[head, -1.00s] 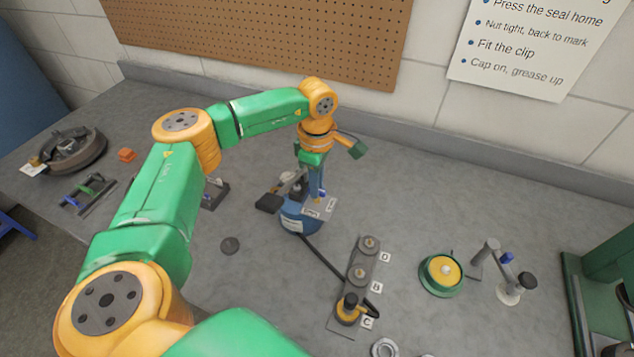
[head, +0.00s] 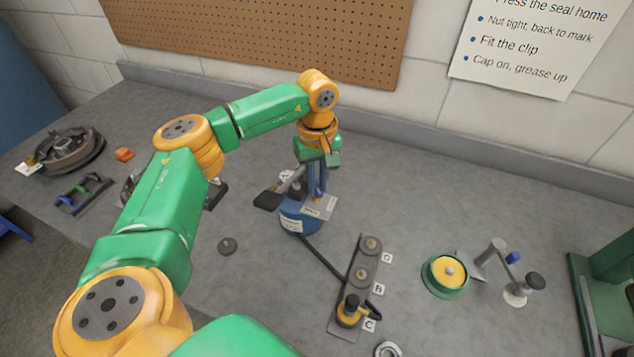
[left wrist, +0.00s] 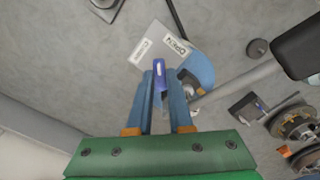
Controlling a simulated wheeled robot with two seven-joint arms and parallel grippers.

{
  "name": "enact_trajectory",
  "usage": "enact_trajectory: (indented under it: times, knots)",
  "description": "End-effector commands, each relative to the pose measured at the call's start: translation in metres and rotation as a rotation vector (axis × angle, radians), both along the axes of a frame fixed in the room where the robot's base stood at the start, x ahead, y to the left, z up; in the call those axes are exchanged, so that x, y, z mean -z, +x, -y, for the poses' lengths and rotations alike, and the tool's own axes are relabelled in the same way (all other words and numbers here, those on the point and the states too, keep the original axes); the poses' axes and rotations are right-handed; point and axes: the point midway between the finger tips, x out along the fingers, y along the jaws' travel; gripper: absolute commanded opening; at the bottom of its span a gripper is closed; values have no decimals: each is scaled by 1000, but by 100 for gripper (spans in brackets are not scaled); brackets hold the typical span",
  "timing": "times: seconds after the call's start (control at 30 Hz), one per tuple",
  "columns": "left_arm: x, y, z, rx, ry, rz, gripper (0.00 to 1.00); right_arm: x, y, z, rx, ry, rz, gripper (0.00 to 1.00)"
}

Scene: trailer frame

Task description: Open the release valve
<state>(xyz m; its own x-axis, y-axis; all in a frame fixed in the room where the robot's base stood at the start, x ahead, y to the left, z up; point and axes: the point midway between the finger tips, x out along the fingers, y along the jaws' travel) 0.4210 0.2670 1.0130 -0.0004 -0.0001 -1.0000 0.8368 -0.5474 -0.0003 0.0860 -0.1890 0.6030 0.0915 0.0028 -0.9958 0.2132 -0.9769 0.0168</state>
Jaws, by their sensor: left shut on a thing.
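The release valve is a round blue body (head: 291,224) on the bench, with a grey plate (head: 326,202) on its top. In the left wrist view the plate (left wrist: 153,30) carries an OPEN label (left wrist: 176,44) and a second label (left wrist: 141,50) too small to read surely. A small blue lever (left wrist: 159,72) rises by the plate. My left gripper (left wrist: 167,78) points down over the valve, its two blue fingers shut on the lever. In the head view the left gripper (head: 317,188) partly hides the lever. My right gripper is not in view.
A lever with a black pad (head: 267,200) sticks out left of the valve. A dark hose (head: 322,262) runs to a plate with ports marked D, B and C (head: 355,285). A green and yellow dish (head: 446,275) and a small stand (head: 515,292) stand right.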

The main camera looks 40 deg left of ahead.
Motion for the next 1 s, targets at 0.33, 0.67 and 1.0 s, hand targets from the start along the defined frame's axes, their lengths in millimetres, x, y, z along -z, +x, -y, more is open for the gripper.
enact_trajectory:
  times: [0.33, 0.67, 1.0]
  knots:
    - [0, 0, 0, 323, -1, 3, 0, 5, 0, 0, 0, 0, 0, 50]
    - [0, 0, 0, 578, 0, 1, 0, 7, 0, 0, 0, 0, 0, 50]
    - [-1, 0, 0, 722, 1, 2, 0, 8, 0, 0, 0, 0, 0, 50]
